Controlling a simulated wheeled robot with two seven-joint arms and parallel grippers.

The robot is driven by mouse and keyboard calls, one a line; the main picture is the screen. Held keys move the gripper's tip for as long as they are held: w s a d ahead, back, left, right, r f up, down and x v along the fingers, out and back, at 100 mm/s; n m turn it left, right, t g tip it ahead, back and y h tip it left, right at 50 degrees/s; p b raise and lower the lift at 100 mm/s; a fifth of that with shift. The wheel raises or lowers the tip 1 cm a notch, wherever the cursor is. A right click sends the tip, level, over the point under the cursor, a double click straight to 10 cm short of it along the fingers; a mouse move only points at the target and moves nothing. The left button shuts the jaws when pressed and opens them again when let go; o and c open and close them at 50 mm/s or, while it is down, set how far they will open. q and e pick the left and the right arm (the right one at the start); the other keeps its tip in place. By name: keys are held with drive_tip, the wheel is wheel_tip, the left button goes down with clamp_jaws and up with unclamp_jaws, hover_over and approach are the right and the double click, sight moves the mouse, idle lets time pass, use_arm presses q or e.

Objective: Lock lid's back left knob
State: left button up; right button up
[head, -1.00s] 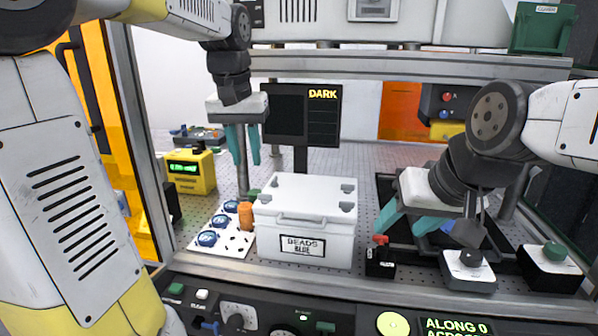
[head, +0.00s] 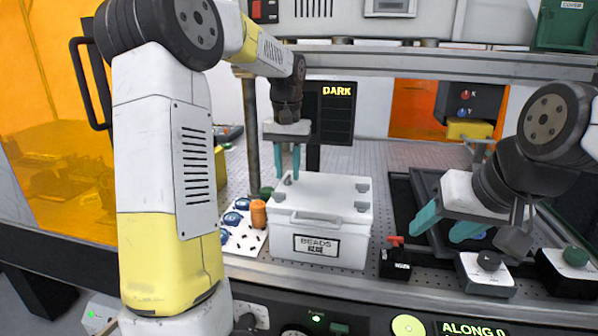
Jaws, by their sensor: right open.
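The white box labelled "BEADS" (head: 318,247) stands on the perforated bench in the head view, with its white lid (head: 322,194) on top. The lid's small grey back left knob (head: 288,181) shows just below my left gripper's fingertips. My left gripper (head: 288,174) points straight down with its two teal fingers apart, over the back left corner. I cannot tell whether a finger touches the knob. Other grey knobs sit at the back right (head: 362,188), front left (head: 278,197) and front right (head: 361,206). My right gripper (head: 437,228) is open and empty, right of the box.
An orange cylinder (head: 258,214) and a white board with blue round parts (head: 243,240) stand left of the box. A red-topped black switch block (head: 395,262) and a grey-knobbed box (head: 487,270) lie to the right. A dark monitor (head: 337,115) stands behind.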

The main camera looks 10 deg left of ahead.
use_arm(q)
drive_tip(key=shift+f, duration=0.35)
clamp_jaws()
